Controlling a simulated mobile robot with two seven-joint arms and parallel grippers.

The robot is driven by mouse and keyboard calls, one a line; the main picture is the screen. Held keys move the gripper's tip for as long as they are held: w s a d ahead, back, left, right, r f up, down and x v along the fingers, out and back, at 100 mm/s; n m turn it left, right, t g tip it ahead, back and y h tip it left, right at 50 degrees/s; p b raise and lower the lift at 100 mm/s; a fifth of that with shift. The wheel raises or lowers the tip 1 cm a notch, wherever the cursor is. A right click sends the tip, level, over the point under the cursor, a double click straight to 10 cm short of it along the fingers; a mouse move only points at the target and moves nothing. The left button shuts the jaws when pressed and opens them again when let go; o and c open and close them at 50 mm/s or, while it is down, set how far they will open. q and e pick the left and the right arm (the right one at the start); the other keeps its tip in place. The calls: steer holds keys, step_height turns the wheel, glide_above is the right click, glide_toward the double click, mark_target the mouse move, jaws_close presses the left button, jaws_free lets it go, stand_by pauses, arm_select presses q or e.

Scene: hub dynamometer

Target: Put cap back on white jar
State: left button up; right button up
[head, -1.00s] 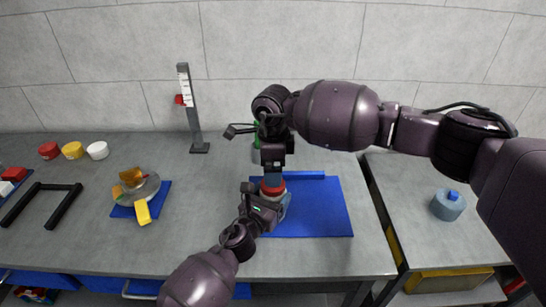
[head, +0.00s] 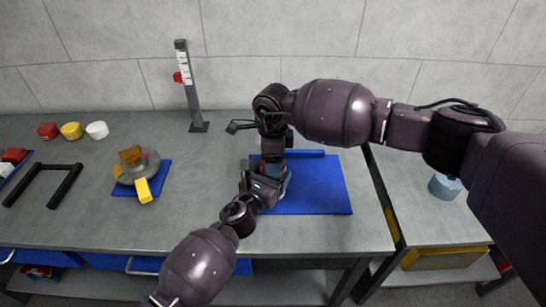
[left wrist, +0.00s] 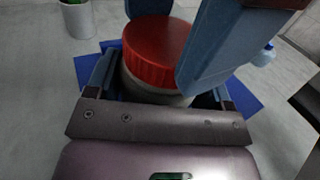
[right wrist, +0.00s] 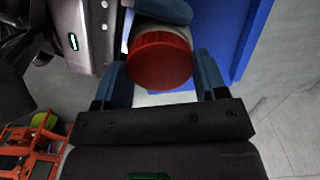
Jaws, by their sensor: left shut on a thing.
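The white jar (left wrist: 155,90) stands between the fingers of my left gripper (head: 276,186), low over the blue mat (head: 325,190). The red cap (left wrist: 155,50) sits on top of the jar and looks level with it; it also shows in the right wrist view (right wrist: 160,62). My left gripper is shut on the jar's body. My right gripper (head: 273,168) points down from above, its fingers on either side of the cap. I cannot tell whether they press on it. The head view mostly hides jar and cap behind the grippers.
Red (head: 48,130), yellow (head: 71,130) and white (head: 97,130) tubs stand at the back left. A grey post with a scale (head: 188,90) stands behind. A smaller blue mat (head: 127,187) holds a round part and a yellow block (head: 143,190). A blue-grey weight (head: 445,186) is at right.

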steer(key=c, duration=0.4)
steer(key=shift+o, duration=0.2)
steer(key=o, duration=1.1)
step_height(320, 180, up, 12)
arm_select(q)
steer(key=o, duration=1.7)
